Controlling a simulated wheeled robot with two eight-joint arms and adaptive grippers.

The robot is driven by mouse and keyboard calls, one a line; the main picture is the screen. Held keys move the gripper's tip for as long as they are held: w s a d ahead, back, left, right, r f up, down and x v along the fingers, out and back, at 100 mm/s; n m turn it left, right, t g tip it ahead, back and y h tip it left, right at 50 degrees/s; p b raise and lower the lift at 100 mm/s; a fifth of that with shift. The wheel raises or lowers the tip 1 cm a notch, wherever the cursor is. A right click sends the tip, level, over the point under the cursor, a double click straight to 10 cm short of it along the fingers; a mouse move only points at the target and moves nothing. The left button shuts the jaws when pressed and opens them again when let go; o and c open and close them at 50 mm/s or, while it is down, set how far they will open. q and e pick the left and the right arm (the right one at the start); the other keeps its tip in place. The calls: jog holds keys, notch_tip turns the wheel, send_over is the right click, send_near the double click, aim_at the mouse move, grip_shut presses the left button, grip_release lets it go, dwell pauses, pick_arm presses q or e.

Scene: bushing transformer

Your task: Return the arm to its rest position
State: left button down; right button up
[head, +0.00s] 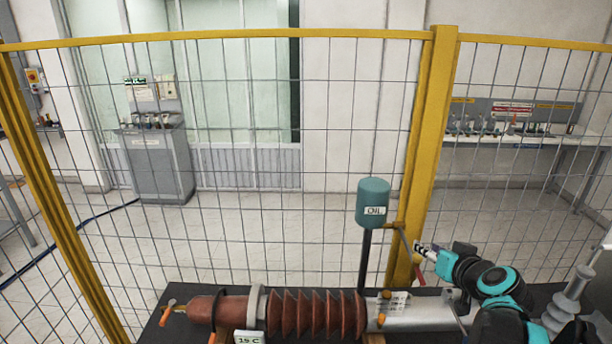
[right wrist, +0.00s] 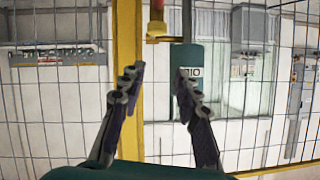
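My right arm comes in from the lower right in the head view. My right gripper (head: 425,250) points left toward the fence post, just right of the oil tank. In the right wrist view its two fingers (right wrist: 157,85) stand apart with nothing held between them. The teal oil tank (head: 373,203) stands on a dark post; it also shows upside down behind the fingers in the right wrist view (right wrist: 190,95). A red valve handle (head: 419,275) hangs near the gripper on a thin pipe. My left gripper is not in view.
A red-brown ribbed bushing (head: 317,314) lies along the dark bench below. A "19 C" sign (head: 249,337) stands at its front. A yellow-framed mesh fence (head: 433,130) runs close behind. A grey insulator (head: 568,300) stands at the right. Air above the bushing is clear.

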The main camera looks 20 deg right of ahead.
jog(key=s+a+f+n+g+y+b, duration=0.25)
jog(key=a+f+b, duration=0.25)
jog(key=a+f, duration=0.85)
jog(key=s+a+f+n+g+b, duration=0.2)
jog(key=s+a+f+b, duration=0.4)
jog(key=a+f, duration=0.7)
jog(key=s+f+g, duration=0.1)
jog(key=s, duration=0.1)
jog(key=shift+s, duration=0.4)
